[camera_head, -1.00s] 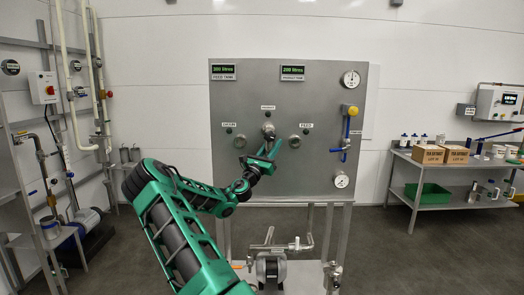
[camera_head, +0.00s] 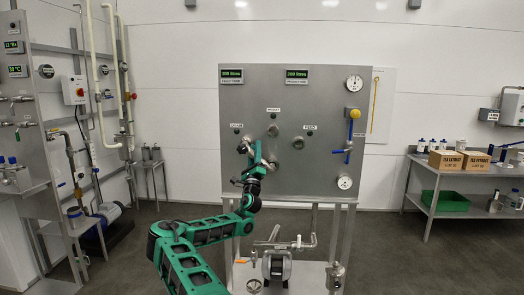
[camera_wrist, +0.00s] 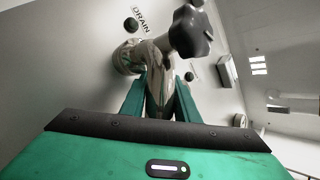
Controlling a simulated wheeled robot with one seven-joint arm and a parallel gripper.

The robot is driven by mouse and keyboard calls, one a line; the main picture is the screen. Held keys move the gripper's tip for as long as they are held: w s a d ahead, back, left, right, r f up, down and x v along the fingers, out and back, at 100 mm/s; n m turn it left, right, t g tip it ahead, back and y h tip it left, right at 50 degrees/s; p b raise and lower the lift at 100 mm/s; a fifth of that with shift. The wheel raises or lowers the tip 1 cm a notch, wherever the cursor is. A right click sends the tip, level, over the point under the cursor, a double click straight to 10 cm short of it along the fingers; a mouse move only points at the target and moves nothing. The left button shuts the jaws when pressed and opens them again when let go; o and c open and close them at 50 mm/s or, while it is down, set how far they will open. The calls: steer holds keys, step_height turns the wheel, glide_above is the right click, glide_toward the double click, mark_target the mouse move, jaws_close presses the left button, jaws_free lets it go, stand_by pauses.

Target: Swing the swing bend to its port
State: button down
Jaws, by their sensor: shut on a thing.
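The swing bend (camera_wrist: 157,92) is a shiny curved metal pipe; a dark lobed knob (camera_wrist: 191,32) shows beside it in the wrist view. My gripper (camera_wrist: 160,98) is shut on the bend, with a green finger on each side. In the head view my gripper (camera_head: 254,158) is at the panel's left port, below the DRAIN label, and hides most of that port and the bend. In the wrist view a round metal fitting (camera_wrist: 126,58) sits under the DRAIN label (camera_wrist: 141,19). I cannot tell whether the bend is seated on it. The upper middle port (camera_head: 272,131) and the FEED port (camera_head: 298,143) are visible.
The steel panel (camera_head: 285,180) carries two green displays, gauges and a blue-handled valve (camera_head: 349,137) on the right. A pump (camera_head: 276,265) stands below it. A bench with cartons (camera_head: 448,161) is at right, pipework at left.

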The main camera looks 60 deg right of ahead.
steer(key=shift+w+a+n+t+y, duration=0.1)
steer(key=shift+w+n+t+y, duration=0.15)
steer(key=shift+n+t, duration=0.25)
steer(key=shift+w+a+n+t+y, duration=0.1)
steer(key=shift+w+n+t+y, duration=0.15)
steer(key=shift+n+t, duration=0.25)
steer(key=shift+s+d+f, duration=0.1)
steer(key=shift+s+f, duration=0.05)
steer(key=shift+s, duration=0.1)
steer(key=c, duration=1.4)
jaws_free()
steer(key=shift+d, duration=0.1)
steer(key=shift+s, duration=0.15)
steer(key=v, duration=1.1)
